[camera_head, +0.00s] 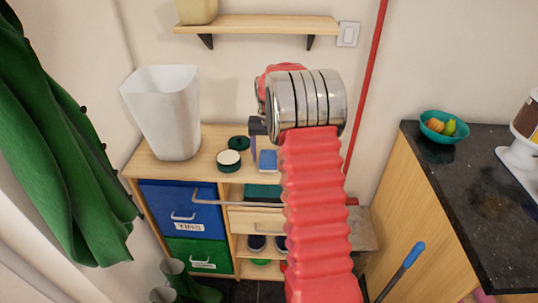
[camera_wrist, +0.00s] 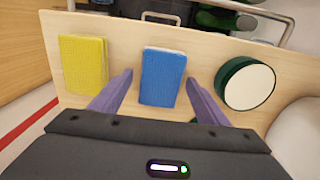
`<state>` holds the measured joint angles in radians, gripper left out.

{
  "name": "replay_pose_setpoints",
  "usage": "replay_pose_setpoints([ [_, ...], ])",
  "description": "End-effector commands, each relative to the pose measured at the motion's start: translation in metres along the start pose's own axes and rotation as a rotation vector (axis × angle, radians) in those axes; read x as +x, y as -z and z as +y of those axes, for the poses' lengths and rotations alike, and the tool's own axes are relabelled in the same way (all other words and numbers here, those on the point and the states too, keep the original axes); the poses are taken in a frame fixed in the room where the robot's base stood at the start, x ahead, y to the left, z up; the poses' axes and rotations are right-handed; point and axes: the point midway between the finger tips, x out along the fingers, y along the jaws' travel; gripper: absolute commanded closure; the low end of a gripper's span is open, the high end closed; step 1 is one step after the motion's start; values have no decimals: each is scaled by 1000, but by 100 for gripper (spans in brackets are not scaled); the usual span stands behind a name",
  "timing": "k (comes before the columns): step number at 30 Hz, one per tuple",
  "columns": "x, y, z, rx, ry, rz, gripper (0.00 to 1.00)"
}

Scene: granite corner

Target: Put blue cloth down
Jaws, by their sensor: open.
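The blue cloth (camera_wrist: 162,77) is a small, thick rectangle. In the wrist view it lies on the pale wooden cabinet top (camera_wrist: 205,60), between the two purple fingers of my gripper (camera_wrist: 159,76). The fingers are apart, with a gap of bare wood on each side of the cloth. My red arm hides part of the top there.
A yellow cloth or sponge (camera_wrist: 83,63) lies left of the blue cloth in the wrist view. A white bin (camera_head: 165,110) stands on the cabinet's left end. A wall shelf (camera_head: 258,24) hangs above.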

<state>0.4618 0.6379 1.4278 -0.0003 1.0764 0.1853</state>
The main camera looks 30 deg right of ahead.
Motion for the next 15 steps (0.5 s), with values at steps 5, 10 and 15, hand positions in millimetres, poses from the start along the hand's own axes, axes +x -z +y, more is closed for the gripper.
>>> replay_pose_setpoints([
  [5, -11, 1, 0, 0, 1, 3, 31],
  [10, -35, 1, 0, -1, 1, 4, 31],
  [15, -65, 1, -1, -1, 1, 4, 31],
])
